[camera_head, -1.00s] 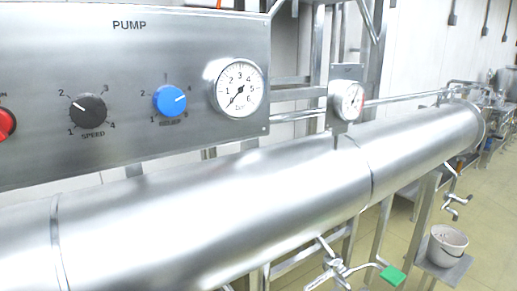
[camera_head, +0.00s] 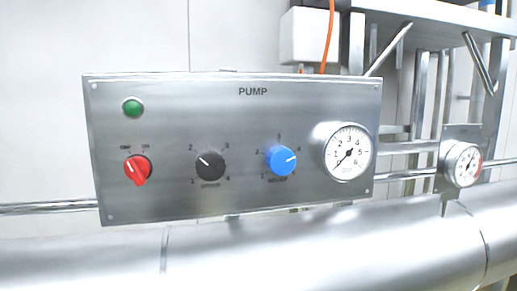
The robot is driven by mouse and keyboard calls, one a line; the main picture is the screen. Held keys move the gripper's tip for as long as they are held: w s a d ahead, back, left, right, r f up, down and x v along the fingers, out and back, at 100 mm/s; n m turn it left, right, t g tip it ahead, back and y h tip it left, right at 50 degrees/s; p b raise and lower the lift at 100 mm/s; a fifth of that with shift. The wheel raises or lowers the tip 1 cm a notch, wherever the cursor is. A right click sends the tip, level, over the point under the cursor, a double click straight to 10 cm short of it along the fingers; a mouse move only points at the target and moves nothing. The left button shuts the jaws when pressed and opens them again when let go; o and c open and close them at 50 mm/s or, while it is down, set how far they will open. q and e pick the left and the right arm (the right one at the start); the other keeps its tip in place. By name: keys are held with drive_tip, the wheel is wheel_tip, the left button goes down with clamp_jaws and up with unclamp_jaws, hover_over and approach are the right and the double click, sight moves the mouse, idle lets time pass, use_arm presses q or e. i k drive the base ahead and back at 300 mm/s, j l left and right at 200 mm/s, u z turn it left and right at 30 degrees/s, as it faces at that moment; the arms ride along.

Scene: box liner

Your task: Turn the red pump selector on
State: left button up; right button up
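The red pump selector (camera_head: 137,170) is a round red knob with a raised grip, at the left end of the grey pump panel (camera_head: 240,195). Small OFF and ON labels sit above it. Its grip is tilted, with the upper end leaning left, towards the OFF side; the fine pointer is too small to read surely. A green lamp or button (camera_head: 133,107) sits above the selector. Neither of my grippers shows in the head view.
The panel also has a black speed knob (camera_head: 209,166), a blue relief knob (camera_head: 281,160) and a white gauge (camera_head: 348,152). A second gauge (camera_head: 461,165) stands to the right. A large steel pipe (camera_head: 330,245) runs below the panel. An orange cable (camera_head: 327,38) hangs behind.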

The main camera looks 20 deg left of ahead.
sight(137, 169)
drive_tip(key=j+u, duration=0.1)
drive_tip(key=u, duration=0.3)
drive_tip(key=j+u, duration=0.15)
drive_tip(key=u, duration=0.2)
drive_tip(key=j+u, duration=0.15)
drive_tip(key=u, duration=0.25)
drive_tip(key=k, duration=0.05)
